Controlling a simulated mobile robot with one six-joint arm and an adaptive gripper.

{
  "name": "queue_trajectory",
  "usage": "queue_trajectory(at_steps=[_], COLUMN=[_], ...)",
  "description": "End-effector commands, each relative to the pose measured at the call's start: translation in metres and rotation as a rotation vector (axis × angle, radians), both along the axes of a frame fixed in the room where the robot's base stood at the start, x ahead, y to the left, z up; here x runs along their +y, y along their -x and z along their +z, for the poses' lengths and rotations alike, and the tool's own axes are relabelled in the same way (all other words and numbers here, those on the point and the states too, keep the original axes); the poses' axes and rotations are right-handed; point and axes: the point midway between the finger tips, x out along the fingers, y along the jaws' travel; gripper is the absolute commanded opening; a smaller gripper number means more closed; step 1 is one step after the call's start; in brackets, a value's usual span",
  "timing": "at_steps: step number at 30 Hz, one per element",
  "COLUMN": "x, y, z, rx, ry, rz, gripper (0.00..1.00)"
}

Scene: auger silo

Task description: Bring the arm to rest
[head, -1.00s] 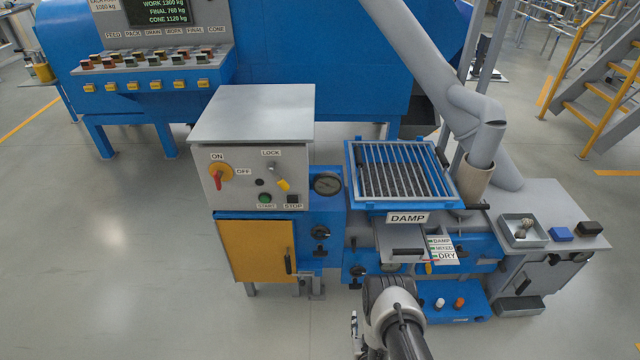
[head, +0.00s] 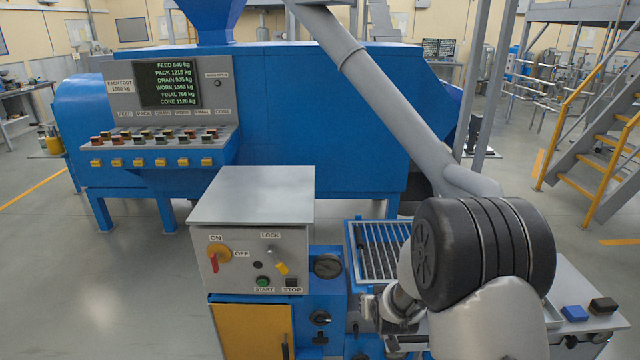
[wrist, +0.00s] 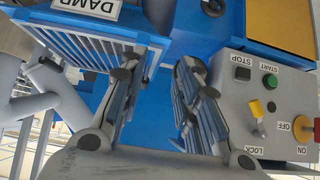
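My arm shows large at the right of the head view, a dark ribbed joint and pale links in front of the blue machine. My gripper (wrist: 158,72) shows in the wrist view with its two fingers apart and nothing between them. It hangs above the machine, between the grated tray (wrist: 75,45) and the switch box (wrist: 275,115). In the head view the arm hides the gripper's fingers, the DAMP label and much of the machine's right part.
The grey switch box (head: 252,200) stands left of my arm. The grey pipe (head: 385,105) slants down close behind my arm. A blue block (head: 574,313) and a black block (head: 603,305) lie on the right shelf. Open floor (head: 110,300) lies at the left.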

Motion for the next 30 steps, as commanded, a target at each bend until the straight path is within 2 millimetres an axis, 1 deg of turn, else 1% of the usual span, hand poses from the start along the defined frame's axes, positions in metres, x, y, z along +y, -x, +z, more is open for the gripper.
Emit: queue_trajectory(at_steps=[1,2,3,5,6,8,9,11,12,14,15,17,18,19,21,23,24,27,30], x=[0.0,0.0,-0.001,-0.001,-0.001,-0.001,-0.001,-0.001,-0.002,-0.002,-0.002,-0.002,-0.002,-0.003,-0.003,-0.003,-0.003,-0.003,-0.003], y=[0.008,0.016,0.026,0.043,0.056,0.077,0.092,0.116,0.133,0.159,0.177,0.206,0.225,0.24,0.273,0.3,0.317,0.35,0.37], z=[0.03,0.043,0.061,0.085,0.1,0.122,0.135,0.154,0.165,0.18,0.189,0.201,0.207,0.211,0.218,0.222,0.222,0.223,0.222], rx=[0.008,0.022,0.038,0.063,0.081,0.107,0.124,0.149,0.166,0.192,0.209,0.233,0.251,0.263,0.292,0.316,0.332,0.362,0.384], ry=[0.0,0.0,-0.001,-0.001,-0.001,-0.001,-0.001,-0.001,-0.001,-0.001,-0.001,-0.001,0.0,0.0,0.0,0.001,0.001,0.001,0.001], rz=[0.0,0.0,-0.001,0.0,0.0,0.0,0.0,0.0,0.0,-0.001,-0.001,-0.001,-0.001,-0.001,-0.001,-0.002,-0.002,-0.003,-0.003], gripper=[0.3,0.3,0.3,0.3,0.3,0.3,0.3,0.3,0.3,0.3,0.3,0.3,0.3,0.3,0.3,0.3,0.3,0.3,0.3])
